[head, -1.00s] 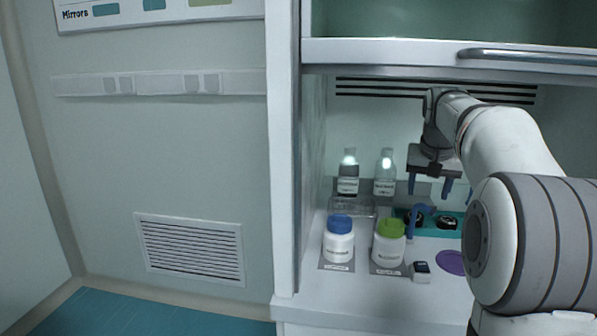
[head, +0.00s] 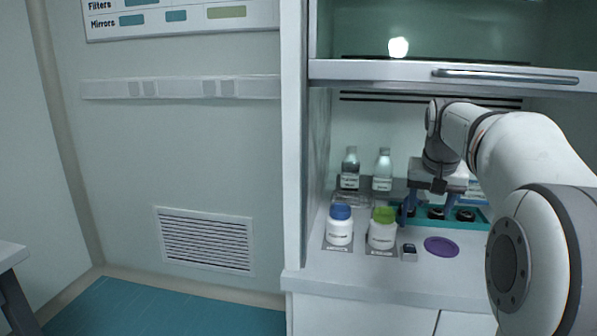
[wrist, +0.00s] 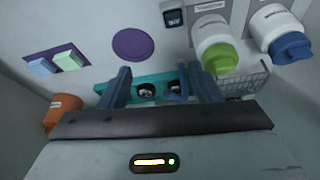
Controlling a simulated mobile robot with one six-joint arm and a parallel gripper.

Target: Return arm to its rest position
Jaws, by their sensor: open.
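My gripper (head: 432,205) hangs fingers down inside the fume hood, over the teal rack (head: 478,222). Its two blue fingers are spread apart with nothing held between them. In the wrist view the open gripper (wrist: 163,82) spans part of the teal rack (wrist: 160,79), where dark round caps and a small blue piece show between the fingers. I cannot tell whether the fingers touch the rack. My arm reaches in from the right, under the raised sash (head: 450,75).
A blue-capped jar (head: 340,228) and a green-capped jar (head: 383,232) stand left of the gripper, with two bottles (head: 350,170) behind. A small dark-topped device (head: 409,252) and purple disc (head: 441,247) lie in front. An orange jar (wrist: 62,112) shows in the wrist view.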

